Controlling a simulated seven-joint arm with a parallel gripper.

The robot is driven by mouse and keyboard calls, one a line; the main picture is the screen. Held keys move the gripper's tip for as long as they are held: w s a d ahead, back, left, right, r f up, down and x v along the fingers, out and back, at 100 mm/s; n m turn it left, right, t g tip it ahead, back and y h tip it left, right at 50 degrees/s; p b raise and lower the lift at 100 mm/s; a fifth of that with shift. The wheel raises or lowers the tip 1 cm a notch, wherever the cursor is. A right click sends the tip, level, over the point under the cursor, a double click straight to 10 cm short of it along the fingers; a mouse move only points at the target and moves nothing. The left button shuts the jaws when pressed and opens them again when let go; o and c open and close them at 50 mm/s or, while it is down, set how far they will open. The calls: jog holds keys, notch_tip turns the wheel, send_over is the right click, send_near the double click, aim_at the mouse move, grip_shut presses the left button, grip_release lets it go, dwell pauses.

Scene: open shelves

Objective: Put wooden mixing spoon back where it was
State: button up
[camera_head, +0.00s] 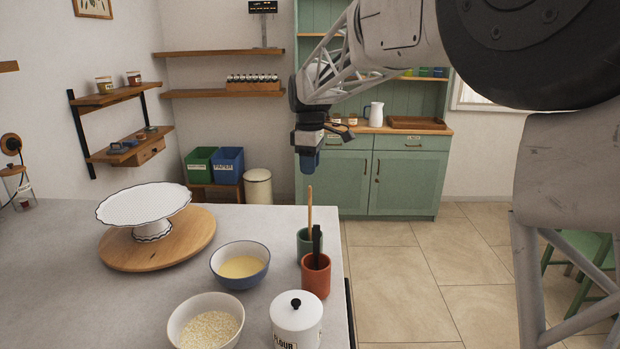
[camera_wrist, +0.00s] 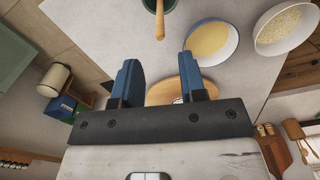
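The wooden mixing spoon (camera_head: 309,208) stands upright in a green cup (camera_head: 304,246) near the counter's right edge; only its handle shows and its lower end is hidden in the cup. The handle also shows in the wrist view (camera_wrist: 160,22), at the top, beyond the fingertips. My gripper (camera_head: 306,170) hangs above the spoon in the head view, apart from it. In the wrist view my gripper (camera_wrist: 163,72) has its two blue fingers wide apart with nothing between them but background.
A terracotta cup (camera_head: 315,277) with a black-handled utensil stands just in front of the green cup. A blue bowl (camera_head: 238,277), a grain bowl (camera_head: 179,331), a flour jar (camera_head: 297,328) and a cake stand (camera_head: 145,205) on a round board share the counter (camera_head: 60,285). Wall shelves (camera_head: 220,93) are behind.

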jog(key=shift+r, duration=1)
jog(key=shift+s+d, duration=0.1)
jog(key=s+d+m+t, duration=0.1)
jog(key=s+d+m, duration=0.3)
jog(key=s+d, duration=0.5)
jog(key=s+d+m, duration=0.3)
jog(key=s+d, duration=0.1)
jog(key=s, duration=0.8)
jog(key=s+d+f+m, duration=0.2)
jog(key=s+f+m, duration=0.1)
jog(key=s, duration=0.5)
jog(key=s+d+f+m+t, duration=0.1)
jog(key=s+d+f+m, duration=0.2)
jog(key=s, duration=0.5)
jog(key=s+d+f+m, duration=0.2)
jog(key=s+f, duration=0.3)
jog(key=s, duration=0.3)
jog(key=shift+s+d+f+m+t, duration=0.15)
jog(key=shift+d+f+m+t, duration=0.2)
jog(key=shift+d, duration=0.25)
jog(key=shift+r, duration=0.1)
